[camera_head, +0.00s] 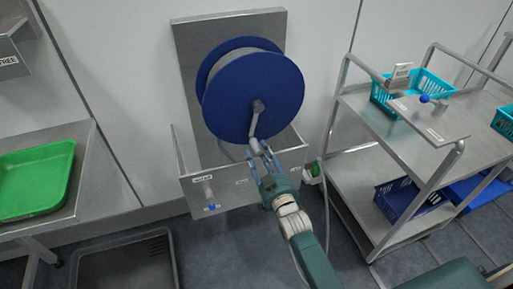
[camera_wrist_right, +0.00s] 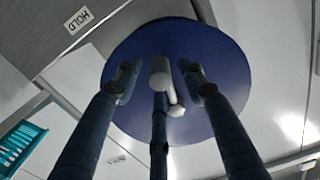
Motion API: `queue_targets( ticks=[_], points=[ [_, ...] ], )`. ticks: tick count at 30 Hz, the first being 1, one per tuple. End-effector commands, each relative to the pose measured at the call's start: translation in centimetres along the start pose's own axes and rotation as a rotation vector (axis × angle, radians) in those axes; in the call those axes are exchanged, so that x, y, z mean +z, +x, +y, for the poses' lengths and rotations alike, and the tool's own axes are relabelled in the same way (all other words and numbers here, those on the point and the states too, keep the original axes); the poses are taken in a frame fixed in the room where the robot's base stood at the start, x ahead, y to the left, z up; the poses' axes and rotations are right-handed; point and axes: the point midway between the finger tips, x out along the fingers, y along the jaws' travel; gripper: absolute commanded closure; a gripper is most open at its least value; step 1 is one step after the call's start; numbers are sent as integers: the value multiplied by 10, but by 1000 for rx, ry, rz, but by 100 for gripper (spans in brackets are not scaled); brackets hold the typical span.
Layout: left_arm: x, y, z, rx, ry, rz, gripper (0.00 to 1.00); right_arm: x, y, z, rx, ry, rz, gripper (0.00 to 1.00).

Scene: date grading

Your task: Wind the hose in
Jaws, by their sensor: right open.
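The hose reel (camera_head: 252,95) has blue round side plates and stands on a metal back plate on the wall. A grey crank (camera_head: 255,122) runs down from its hub to a pale handle grip near the lower edge. My right gripper (camera_head: 262,158) is open just in front of the grip, with its fingers pointing up at it. In the right wrist view the pale grip (camera_wrist_right: 160,73) shows between the spread fingers, and I cannot tell whether they touch it. A small stretch of grey hose (camera_head: 232,152) shows under the reel. My left gripper is not in view.
A metal box (camera_head: 240,192) under the reel carries a fitting with a blue tip (camera_head: 211,206). A metal cart (camera_head: 410,150) with turquoise and blue baskets stands at right. A green tray (camera_head: 35,180) lies on the left table. A dark floor tray (camera_head: 125,265) is at lower left.

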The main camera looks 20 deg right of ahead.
Motion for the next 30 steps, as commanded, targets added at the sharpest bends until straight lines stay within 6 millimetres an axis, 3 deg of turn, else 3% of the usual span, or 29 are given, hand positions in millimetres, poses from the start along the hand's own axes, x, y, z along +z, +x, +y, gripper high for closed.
queue_targets(
  ticks=[6, 17, 18, 24, 30],
  points=[
    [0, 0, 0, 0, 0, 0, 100, -1, 29, 0, 0, 0, 1, 59],
    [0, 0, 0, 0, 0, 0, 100, 0, 35, 0, 0, 0, 0, 59],
    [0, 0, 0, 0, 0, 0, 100, 0, 35, 0, 0, 0, 0, 61],
    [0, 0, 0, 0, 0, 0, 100, 0, 35, 0, 0, 0, 0, 100],
    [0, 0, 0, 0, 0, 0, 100, 0, 35, 0, 0, -1, 0, 100]
  ],
)
